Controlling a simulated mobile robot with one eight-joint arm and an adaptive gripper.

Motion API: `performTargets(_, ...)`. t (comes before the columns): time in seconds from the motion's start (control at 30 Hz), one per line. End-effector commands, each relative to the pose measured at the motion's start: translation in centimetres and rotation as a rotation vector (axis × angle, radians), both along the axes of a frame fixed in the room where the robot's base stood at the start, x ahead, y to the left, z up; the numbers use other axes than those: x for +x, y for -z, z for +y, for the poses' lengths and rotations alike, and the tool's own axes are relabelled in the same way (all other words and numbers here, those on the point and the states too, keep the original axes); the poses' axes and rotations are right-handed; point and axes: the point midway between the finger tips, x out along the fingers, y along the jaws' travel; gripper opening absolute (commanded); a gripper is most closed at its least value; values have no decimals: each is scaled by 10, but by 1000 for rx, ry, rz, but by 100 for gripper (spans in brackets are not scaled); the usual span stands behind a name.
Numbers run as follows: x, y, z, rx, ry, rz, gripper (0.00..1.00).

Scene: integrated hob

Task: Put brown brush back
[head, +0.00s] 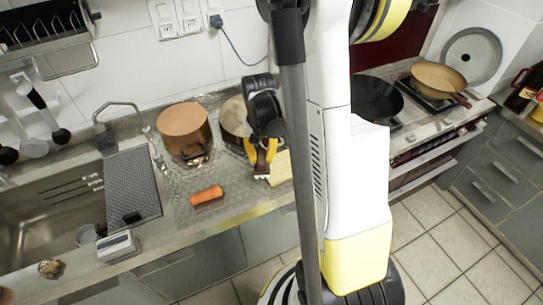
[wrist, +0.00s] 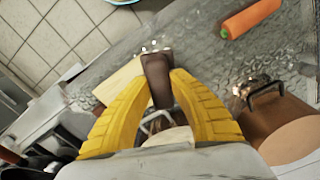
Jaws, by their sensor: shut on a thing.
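My gripper (head: 262,160) is over the counter in the head view, between the copper pot and my column. Its yellow fingers are closed around a dark brown object, which appears to be the brown brush (wrist: 158,80). In the wrist view the brush sticks out between the fingertips (wrist: 160,85), with a pale, shiny end pointing away from the palm. Its other end is hidden by the gripper. I cannot tell whether it touches the counter or the pale board below.
A carrot (head: 207,195) lies on the counter, left of the gripper. A copper pot (head: 185,131) stands behind the carrot, and a second pot (head: 234,116) is partly hidden by my arm. A pale board (head: 281,168) lies beside the gripper. The sink (head: 45,215) and ribbed mat (head: 133,190) are left.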

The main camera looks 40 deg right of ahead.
Motion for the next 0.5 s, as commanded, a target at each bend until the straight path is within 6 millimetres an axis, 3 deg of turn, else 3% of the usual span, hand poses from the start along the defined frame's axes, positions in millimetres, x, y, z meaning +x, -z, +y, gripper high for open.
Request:
performTargets(0.03, 7, 12, 12, 0, -7, 0, 0)
performTargets(0.23, 28, 37, 50, 0, -5, 0, 0)
performTargets(0.33, 27, 56, 49, 0, 2, 0, 0)
performTargets(0.5, 27, 69, 49, 0, 1, 0, 0)
